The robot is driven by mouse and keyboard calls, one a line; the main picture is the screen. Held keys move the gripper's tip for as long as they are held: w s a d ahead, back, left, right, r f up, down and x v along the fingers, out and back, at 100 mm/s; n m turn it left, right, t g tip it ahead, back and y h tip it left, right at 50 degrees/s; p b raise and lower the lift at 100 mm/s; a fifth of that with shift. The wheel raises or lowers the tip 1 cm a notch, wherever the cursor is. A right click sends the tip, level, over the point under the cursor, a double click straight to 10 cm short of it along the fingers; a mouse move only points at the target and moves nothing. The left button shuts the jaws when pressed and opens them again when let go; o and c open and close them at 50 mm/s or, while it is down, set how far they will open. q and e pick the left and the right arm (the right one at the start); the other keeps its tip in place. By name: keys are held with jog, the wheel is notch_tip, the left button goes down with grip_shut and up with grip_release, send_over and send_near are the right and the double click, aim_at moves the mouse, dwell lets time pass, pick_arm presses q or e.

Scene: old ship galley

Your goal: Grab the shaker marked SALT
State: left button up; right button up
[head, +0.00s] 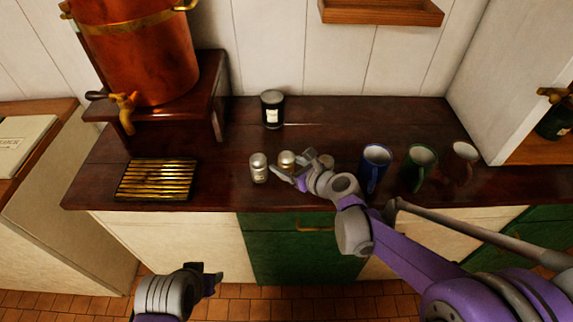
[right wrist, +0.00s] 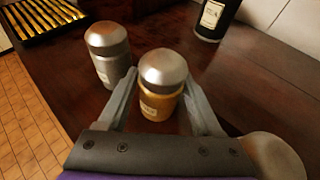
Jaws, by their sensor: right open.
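A grey shaker with a metal cap (head: 258,168) stands on the dark counter; it also shows in the right wrist view (right wrist: 113,66). A yellowish shaker with a metal cap (head: 287,158) stands just right of it and shows in the right wrist view (right wrist: 160,97). Both have small labels that I cannot read. My right gripper (head: 291,177) is open; in the right wrist view its fingers are on either side of the yellowish shaker, the left finger between the two shakers. My left gripper (head: 212,277) hangs low before the cabinets, its jaws unclear.
A pale round-topped thing (right wrist: 276,156) is close right of my right gripper. A black labelled jar (head: 272,109) stands behind. Blue (head: 374,165), green (head: 418,168) and brown (head: 461,162) mugs stand right. A brass grate (head: 155,181) and copper urn (head: 150,55) are left.

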grip_shut()
